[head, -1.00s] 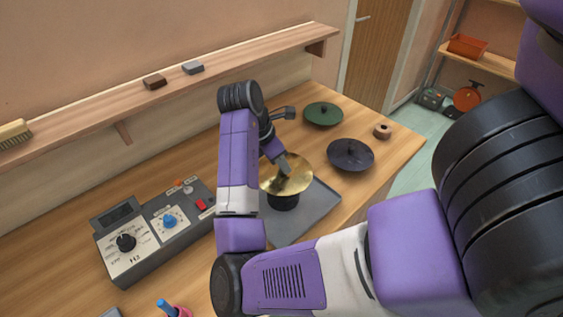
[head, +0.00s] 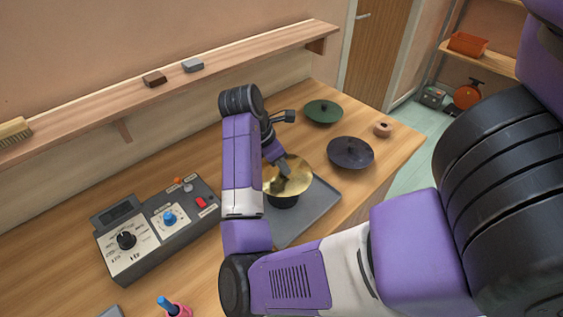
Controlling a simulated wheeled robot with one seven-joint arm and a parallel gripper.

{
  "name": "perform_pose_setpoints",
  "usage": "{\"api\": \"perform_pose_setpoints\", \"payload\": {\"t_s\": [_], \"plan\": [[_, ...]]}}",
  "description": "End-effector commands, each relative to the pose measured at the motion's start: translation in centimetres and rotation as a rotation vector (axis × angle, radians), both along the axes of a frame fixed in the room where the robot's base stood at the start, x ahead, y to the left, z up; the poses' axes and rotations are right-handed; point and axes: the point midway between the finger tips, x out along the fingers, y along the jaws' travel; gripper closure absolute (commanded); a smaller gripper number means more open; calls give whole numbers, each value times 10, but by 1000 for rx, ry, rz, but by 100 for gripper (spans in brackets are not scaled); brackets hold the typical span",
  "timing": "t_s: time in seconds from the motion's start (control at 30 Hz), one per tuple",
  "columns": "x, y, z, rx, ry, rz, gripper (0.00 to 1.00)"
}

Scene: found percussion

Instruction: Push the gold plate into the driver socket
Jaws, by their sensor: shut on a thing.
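The gold plate (head: 297,181) is a round shiny disc over a black cylindrical driver (head: 284,200) on a grey tray. My gripper (head: 279,184) reaches down onto the middle of the plate and is shut, apparently on a small part at its centre. The plate hides the driver's top, so the socket is not visible. I cannot tell whether the plate's stem is in it. My arm covers the tray's left side.
The grey tray (head: 312,212) lies near the counter's front edge. A dark plate (head: 351,153), a green plate (head: 323,112) and a small brown ring (head: 382,130) are to the right. A control box (head: 160,228) with knobs stands at left. A shelf (head: 230,65) runs along the wall.

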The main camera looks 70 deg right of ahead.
Motion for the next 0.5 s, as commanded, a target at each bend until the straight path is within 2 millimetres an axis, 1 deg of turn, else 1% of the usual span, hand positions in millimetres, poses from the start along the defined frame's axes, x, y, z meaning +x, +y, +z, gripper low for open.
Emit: {"api": "perform_pose_setpoints", "payload": {"t_s": [0.5], "plan": [[0,0,-12,0,1,1,100]]}}
